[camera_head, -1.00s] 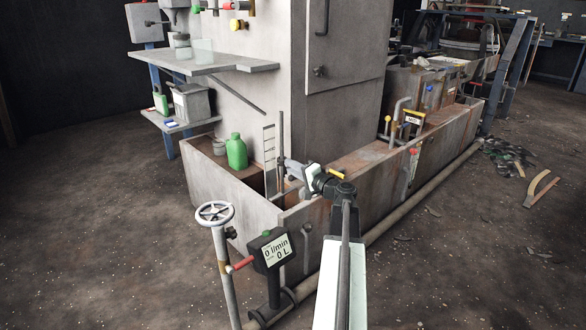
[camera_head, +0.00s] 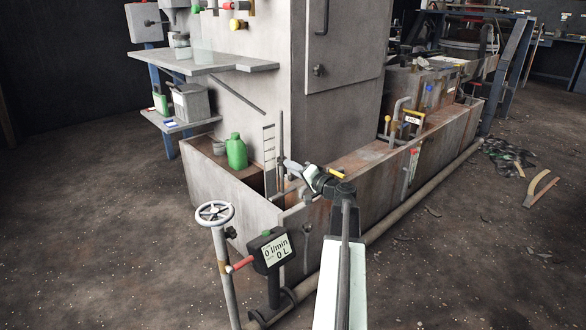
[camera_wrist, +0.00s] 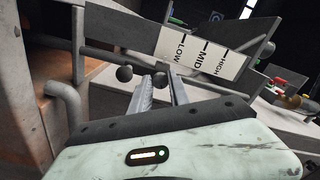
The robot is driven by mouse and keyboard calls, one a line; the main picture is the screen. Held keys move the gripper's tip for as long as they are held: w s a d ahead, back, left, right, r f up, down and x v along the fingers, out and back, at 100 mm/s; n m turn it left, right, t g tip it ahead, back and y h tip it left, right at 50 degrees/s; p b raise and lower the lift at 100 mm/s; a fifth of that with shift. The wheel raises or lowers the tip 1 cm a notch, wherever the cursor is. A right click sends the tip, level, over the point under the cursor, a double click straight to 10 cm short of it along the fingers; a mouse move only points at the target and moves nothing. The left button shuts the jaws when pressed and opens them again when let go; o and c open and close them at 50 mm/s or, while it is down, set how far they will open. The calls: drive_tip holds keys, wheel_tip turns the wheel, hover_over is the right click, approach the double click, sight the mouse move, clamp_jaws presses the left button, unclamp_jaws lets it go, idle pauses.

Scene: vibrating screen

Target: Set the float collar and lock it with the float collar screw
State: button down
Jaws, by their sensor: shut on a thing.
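My gripper (camera_wrist: 161,92) reaches forward to the float gauge, its two metal fingers close together. Two dark ball knobs sit at the fingertips, one left of the fingers and one between them; they look like the ends of the float collar screw (camera_wrist: 125,73). The fingers are shut on it. The collar itself is not clearly visible. Behind is a white scale plate (camera_wrist: 202,57) marked LOW, MID and HIGH, tilted in the wrist view. In the head view, my gripper (camera_head: 284,161) is beside the upright rod (camera_head: 281,133) at the tank's near corner; its tips are too small to read.
The rusty tank (camera_head: 345,165) lies around the grey housing. A green bottle (camera_head: 236,152) stands on the tank's left part. A handwheel valve (camera_head: 214,212) and a flow meter (camera_head: 274,250) stand in front. A bent pipe (camera_wrist: 62,100) is left in the wrist view.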

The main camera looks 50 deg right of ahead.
drive_tip(key=c, duration=1.2)
unclamp_jaws()
drive_tip(key=shift+s, duration=0.1)
drive_tip(key=s, duration=0.7)
drive_tip(key=shift+s+a, duration=0.25)
drive_tip(key=shift+s, duration=0.1)
